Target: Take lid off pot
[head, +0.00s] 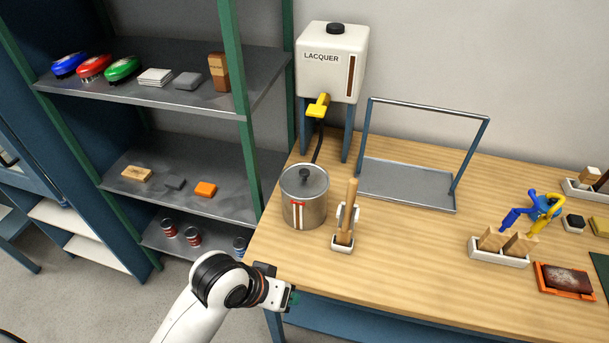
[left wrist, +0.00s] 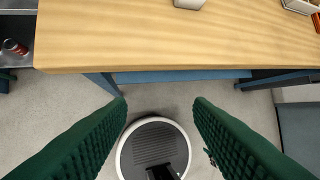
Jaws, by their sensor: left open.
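The metal pot (head: 305,211) stands upright on the wooden table near its left end. Its grey lid (head: 304,181) with a dark knob (head: 305,174) sits on top of it. My left gripper (head: 290,298) is in front of the table's front edge, nearer to me than the pot and apart from it. In the left wrist view its two green-padded fingers (left wrist: 160,115) are spread wide with nothing between them, over the floor before the table edge. The pot is not in the left wrist view. My right gripper is not in view.
A white holder (head: 342,247) with a wooden-handled tool stands just right of the pot. The lacquer tank (head: 332,62) with a yellow tap (head: 318,106) stands behind. A metal stand (head: 408,184) is at the back. Shelves (head: 170,90) flank the table's left. The table's front middle is clear.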

